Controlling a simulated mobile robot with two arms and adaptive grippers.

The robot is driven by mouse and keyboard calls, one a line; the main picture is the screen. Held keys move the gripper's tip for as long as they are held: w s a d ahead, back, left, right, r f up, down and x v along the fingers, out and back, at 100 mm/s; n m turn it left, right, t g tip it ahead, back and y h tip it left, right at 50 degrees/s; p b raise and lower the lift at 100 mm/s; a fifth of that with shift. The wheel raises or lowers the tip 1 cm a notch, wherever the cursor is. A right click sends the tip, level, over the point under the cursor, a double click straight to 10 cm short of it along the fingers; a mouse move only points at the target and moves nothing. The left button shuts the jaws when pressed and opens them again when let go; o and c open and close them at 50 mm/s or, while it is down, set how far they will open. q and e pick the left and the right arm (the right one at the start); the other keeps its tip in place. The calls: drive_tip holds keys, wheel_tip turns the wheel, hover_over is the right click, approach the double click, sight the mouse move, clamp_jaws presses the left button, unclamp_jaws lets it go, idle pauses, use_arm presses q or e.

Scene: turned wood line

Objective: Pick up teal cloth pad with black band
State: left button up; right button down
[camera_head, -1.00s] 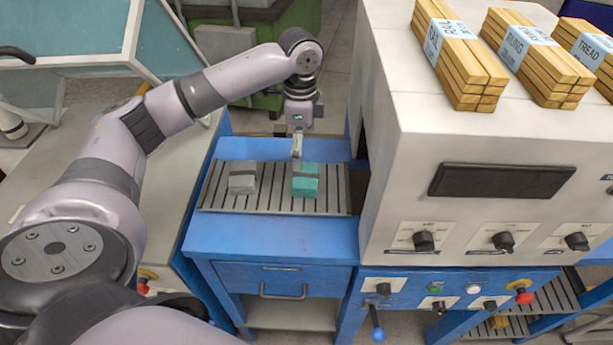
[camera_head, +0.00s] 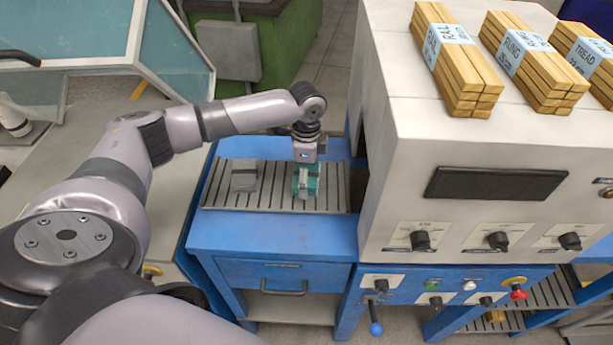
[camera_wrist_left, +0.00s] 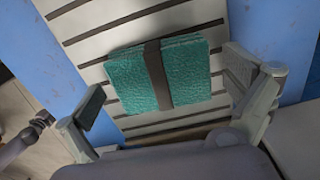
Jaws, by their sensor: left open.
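The teal cloth pad (camera_head: 313,181) with its black band lies on the slatted grey bed of the blue table (camera_head: 275,238). In the left wrist view the pad (camera_wrist_left: 190,77) lies flat, with the dark band running across its middle. My left gripper (camera_head: 304,180) is directly over the pad, pointing down. In the left wrist view its two fingers (camera_wrist_left: 168,88) are wide apart, one on each side of the pad, with nothing held between them. The head view does not show clearly how far the fingertips reach down beside the pad. My right gripper is not in view.
A grey pad (camera_head: 244,178) with a dark band lies on the slats left of the teal one. A large white machine (camera_head: 390,160) with knobs stands close on the right, bundled wood strips (camera_head: 455,60) on top. A glass-sided enclosure (camera_head: 90,50) is at the left.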

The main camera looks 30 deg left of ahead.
use_arm(q)
drive_tip(key=shift+c, duration=0.4)
drive_tip(key=c, duration=1.1)
drive_tip(key=shift+r, duration=0.15)
wheel_tip(320, 180, up, 20)
drive_tip(key=shift+f+b, duration=0.1)
drive_tip(key=shift+b, duration=1.05)
